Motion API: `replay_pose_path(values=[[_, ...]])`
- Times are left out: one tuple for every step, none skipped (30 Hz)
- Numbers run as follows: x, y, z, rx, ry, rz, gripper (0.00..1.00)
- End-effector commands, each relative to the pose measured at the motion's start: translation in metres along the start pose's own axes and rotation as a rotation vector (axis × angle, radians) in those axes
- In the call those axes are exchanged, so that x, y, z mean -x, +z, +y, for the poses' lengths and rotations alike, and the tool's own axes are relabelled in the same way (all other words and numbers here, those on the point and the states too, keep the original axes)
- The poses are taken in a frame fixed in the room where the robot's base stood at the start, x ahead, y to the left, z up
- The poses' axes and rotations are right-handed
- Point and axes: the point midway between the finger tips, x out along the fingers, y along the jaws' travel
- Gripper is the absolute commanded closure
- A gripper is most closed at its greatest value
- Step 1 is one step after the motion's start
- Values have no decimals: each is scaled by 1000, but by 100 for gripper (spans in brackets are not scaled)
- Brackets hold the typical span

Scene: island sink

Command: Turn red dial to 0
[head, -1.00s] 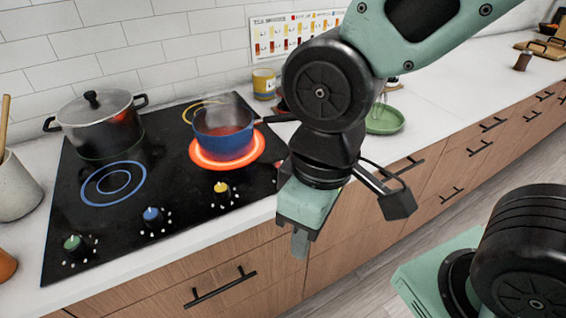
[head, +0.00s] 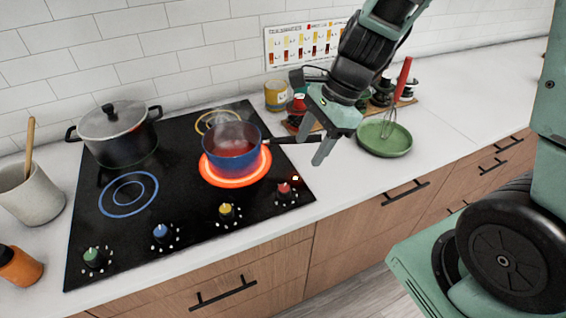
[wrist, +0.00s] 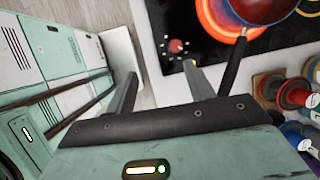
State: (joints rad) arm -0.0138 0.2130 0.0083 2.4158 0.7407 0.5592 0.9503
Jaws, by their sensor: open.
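The red dial (head: 284,191) is at the right end of the row of dials on the black cooktop (head: 160,215). A small orange-red light glows beside it. It also shows in the wrist view (wrist: 176,46), beyond the fingertips. My gripper (head: 317,145) is open and empty. It is above the counter at the cooktop's right edge, up and to the right of the red dial and apart from it. The blue pot (head: 232,150) of red liquid steams on the glowing burner (head: 212,178). Its handle passes close to my fingers; I cannot tell whether they touch.
Yellow (head: 226,212), blue (head: 161,232) and green (head: 93,257) dials line the cooktop front. A lidded pot (head: 115,140) stands at back left. A green plate (head: 385,138) with a whisk and several spice jars (head: 384,90) are to the right. The front right counter is clear.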

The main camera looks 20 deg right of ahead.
Motion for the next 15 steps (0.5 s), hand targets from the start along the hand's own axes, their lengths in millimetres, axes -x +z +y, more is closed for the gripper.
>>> replay_pose_path(values=[[9, -11, -8, -126, -18, -4, 47], [11, -16, -12, -183, -28, -7, 47], [11, -21, -15, -241, -37, -10, 47], [11, -24, -17, -269, -42, -11, 47], [10, -26, -18, -289, -45, -12, 47], [8, -27, -19, -304, -48, -13, 47], [5, -28, -19, -307, -48, -13, 47], [1, -28, -19, -307, -48, -13, 47], [-4, -28, -19, -305, -47, -13, 47], [-9, -28, -19, -305, -46, -13, 47], [-14, -28, -19, -303, -45, -13, 47], [-22, -28, -19, -303, -44, -12, 47], [-28, -28, -19, -303, -43, -13, 47], [-35, -28, -20, -301, -44, -12, 47], [-44, -28, -20, -302, -43, -13, 47]])
